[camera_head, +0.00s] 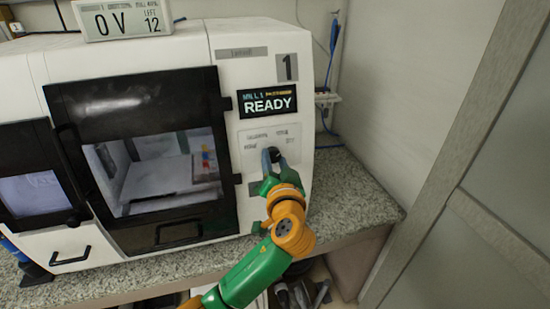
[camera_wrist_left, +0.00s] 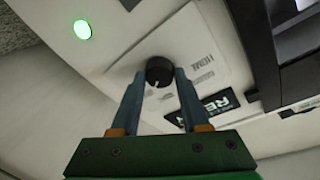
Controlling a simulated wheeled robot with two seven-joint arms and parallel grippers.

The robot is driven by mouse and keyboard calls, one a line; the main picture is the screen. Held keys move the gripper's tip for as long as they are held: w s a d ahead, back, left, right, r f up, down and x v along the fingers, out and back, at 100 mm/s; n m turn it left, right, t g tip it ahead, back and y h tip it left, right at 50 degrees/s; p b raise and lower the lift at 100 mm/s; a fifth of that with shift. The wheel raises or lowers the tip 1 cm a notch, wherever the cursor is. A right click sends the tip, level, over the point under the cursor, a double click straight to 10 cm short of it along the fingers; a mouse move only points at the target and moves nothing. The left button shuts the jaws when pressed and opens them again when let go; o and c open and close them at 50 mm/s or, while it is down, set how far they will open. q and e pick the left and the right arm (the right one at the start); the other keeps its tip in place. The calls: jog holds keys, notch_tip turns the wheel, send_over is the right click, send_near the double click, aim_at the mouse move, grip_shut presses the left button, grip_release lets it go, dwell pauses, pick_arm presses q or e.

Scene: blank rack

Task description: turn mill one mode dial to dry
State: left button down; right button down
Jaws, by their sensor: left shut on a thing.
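Mill one is the white machine (camera_head: 231,46) with a "1" label and a display (camera_head: 267,101) reading READY. Its black mode dial (camera_wrist_left: 159,71) sits on a pale label panel, with a white pointer mark on it. In the head view the dial (camera_head: 274,154) is mostly hidden by my gripper. My left gripper (camera_head: 272,160) reaches the panel from below, its two blue-grey fingers on either side of the dial. In the left wrist view the fingers (camera_wrist_left: 160,76) are shut on the dial. The dial's exact setting is too small to read. My right gripper is not in view.
The mill's dark-framed window door (camera_head: 133,88) is closed, left of the panel. A second dark door (camera_head: 33,140) is farther left. A green light (camera_wrist_left: 82,29) glows near the dial. Speckled counter (camera_head: 351,192) is clear at right, beside a wall and grey cabinet frame (camera_head: 450,135).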

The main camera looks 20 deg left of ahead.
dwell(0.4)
pick_arm(q)
jog(key=shift+c, duration=2)
grip_release()
jog(key=shift+s+d+f, duration=0.1)
jog(key=shift+s+d, duration=0.1)
jog(key=shift+s, duration=0.1)
jog(key=b+v, duration=0.2)
jog(key=v, duration=0.4)
jog(key=shift+s, duration=0.15)
